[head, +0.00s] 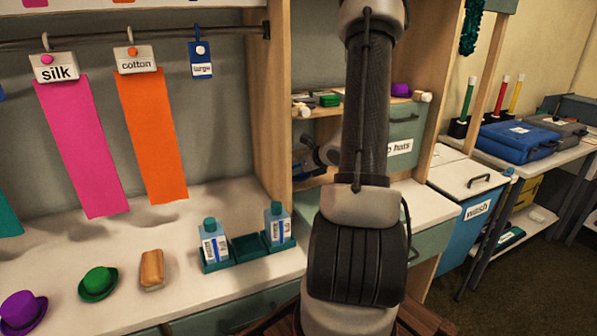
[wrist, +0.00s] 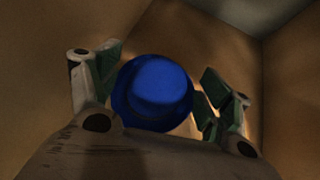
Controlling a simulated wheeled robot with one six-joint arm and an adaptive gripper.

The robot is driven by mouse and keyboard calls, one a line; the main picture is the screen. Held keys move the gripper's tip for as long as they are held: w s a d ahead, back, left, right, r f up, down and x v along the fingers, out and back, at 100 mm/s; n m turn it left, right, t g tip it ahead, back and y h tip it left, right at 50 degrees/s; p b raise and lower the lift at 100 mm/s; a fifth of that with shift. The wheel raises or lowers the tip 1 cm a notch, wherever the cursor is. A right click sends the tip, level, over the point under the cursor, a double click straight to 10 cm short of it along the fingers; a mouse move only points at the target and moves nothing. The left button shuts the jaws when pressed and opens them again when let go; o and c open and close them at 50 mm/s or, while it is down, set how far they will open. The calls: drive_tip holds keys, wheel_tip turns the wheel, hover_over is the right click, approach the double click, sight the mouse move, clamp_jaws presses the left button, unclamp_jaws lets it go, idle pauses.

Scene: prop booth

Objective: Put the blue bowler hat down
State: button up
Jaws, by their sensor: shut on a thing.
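The blue bowler hat (wrist: 152,82) shows crown toward the camera in the wrist view. It sits between the two green-padded fingers of my gripper (wrist: 162,80), which is shut on it. Brown walls surround the hat and fingers, as inside a wooden compartment. In the head view my gripper is partly hidden behind my arm, inside the open shelf space above the counter. A bit of blue (head: 304,171) shows there, too small to make out clearly.
A purple hat (head: 24,311) and a green hat (head: 98,283) sit on the counter beside a brush (head: 152,269) and a green bottle caddy (head: 248,250). Another purple hat (head: 401,89) is on the shelf above.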

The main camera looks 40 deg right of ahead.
drive_tip(key=shift+f, duration=0.7)
drive_tip(key=o, duration=0.9)
drive_tip(key=shift+f, duration=0.15)
drive_tip(key=shift+c, duration=0.2)
drive_tip(key=shift+s+r, duration=0.1)
drive_tip(key=shift+r, duration=0.2)
drive_tip(key=v, duration=1.1)
drive_tip(key=shift+s, duration=0.35)
drive_tip(key=shift+r, duration=0.1)
